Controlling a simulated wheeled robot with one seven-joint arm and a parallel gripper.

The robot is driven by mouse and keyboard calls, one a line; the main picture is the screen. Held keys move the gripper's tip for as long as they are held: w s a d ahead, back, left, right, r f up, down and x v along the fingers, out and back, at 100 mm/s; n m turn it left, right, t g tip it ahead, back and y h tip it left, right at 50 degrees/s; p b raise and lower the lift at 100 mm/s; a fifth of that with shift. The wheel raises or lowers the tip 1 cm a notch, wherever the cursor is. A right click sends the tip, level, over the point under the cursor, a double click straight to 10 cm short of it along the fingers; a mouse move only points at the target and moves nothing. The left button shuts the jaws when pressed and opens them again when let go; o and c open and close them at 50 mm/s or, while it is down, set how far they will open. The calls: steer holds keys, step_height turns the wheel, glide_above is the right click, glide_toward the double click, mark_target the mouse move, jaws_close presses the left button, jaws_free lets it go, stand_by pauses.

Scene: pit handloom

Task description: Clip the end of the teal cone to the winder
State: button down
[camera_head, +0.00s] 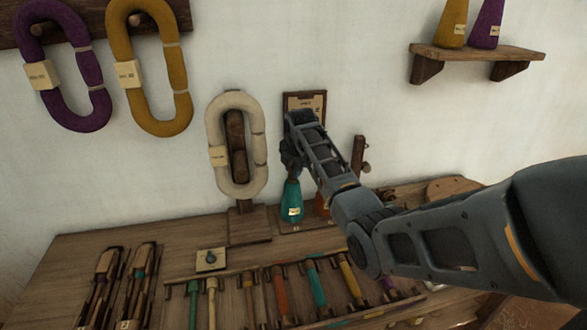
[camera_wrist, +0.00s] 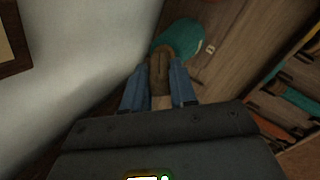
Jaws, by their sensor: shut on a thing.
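The teal cone (camera_head: 292,207) stands upright on the bench by the wall, with a pale label on its front. In the wrist view the teal cone (camera_wrist: 182,36) shows just beyond the fingers. My gripper (camera_head: 291,160) is directly above the cone in the head view. In the wrist view my gripper (camera_wrist: 158,88) has its two blue fingers shut on a small brown piece (camera_wrist: 160,66). I cannot make out a thread between this piece and the cone. A round wooden part (camera_head: 452,188) at the bench's right may belong to the winder; I cannot tell.
A cream skein (camera_head: 216,130) hangs on a wooden stand left of my gripper. A framed card (camera_head: 304,98) is on the wall behind it. A wooden post (camera_head: 358,155) stands to the right. A rack of coloured bobbins (camera_head: 315,285) fills the bench front.

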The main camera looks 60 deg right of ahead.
stand_by(0.4)
step_height(320, 180, up, 5)
steer(key=p, duration=0.4)
stand_by(0.5)
